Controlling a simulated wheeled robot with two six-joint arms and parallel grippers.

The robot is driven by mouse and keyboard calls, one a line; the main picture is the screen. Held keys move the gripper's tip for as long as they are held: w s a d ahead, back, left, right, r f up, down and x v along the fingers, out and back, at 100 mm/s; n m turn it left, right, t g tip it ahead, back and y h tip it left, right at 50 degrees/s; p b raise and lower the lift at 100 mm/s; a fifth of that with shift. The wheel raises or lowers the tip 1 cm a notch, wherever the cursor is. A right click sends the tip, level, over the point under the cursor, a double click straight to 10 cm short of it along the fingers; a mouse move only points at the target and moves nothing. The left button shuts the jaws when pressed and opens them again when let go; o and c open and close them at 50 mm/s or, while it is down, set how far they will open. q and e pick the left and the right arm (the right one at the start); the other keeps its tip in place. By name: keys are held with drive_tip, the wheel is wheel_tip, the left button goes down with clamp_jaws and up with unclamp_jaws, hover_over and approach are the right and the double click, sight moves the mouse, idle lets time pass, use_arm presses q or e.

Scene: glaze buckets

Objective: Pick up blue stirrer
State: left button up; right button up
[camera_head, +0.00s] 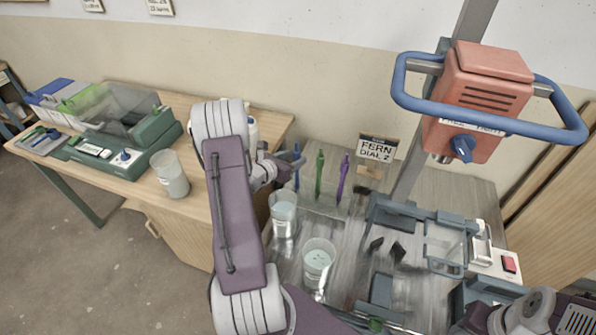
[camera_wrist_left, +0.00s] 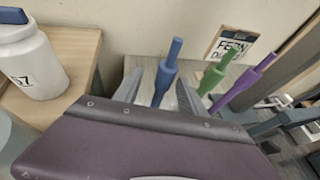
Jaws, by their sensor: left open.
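The blue stirrer (camera_head: 297,166) stands upright at the back left of the grey worktop, at the left end of a row with a green stirrer (camera_head: 319,172) and a purple stirrer (camera_head: 342,178). My left gripper (camera_head: 286,167) is open beside the blue stirrer's upper part. In the left wrist view, the blue stirrer (camera_wrist_left: 166,75) shows between the two spread fingers of the left gripper (camera_wrist_left: 159,88), with its top rising past them. I see no clear contact. The stirrer's lower part is hidden behind my gripper's body.
A clear beaker (camera_head: 283,215) and a clear cup (camera_head: 319,260) stand in front of the stirrers. A sign (camera_head: 378,149) stands behind, to the right. A red mixer with a blue handle (camera_head: 485,90) overhangs the right. A white jar (camera_wrist_left: 32,65) stands left on the wooden table.

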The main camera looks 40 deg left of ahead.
use_arm(q)
drive_tip(key=x, duration=0.5)
drive_tip(key=shift+d+p, duration=0.3)
drive_tip(key=shift+p, duration=0.1)
drive_tip(key=c, duration=0.3)
clamp_jaws()
drive_tip(key=shift+r, duration=0.1)
wheel_tip(320, 180, up, 18)
drive_tip(key=p, duration=0.6)
drive_tip(key=shift+r, duration=0.2)
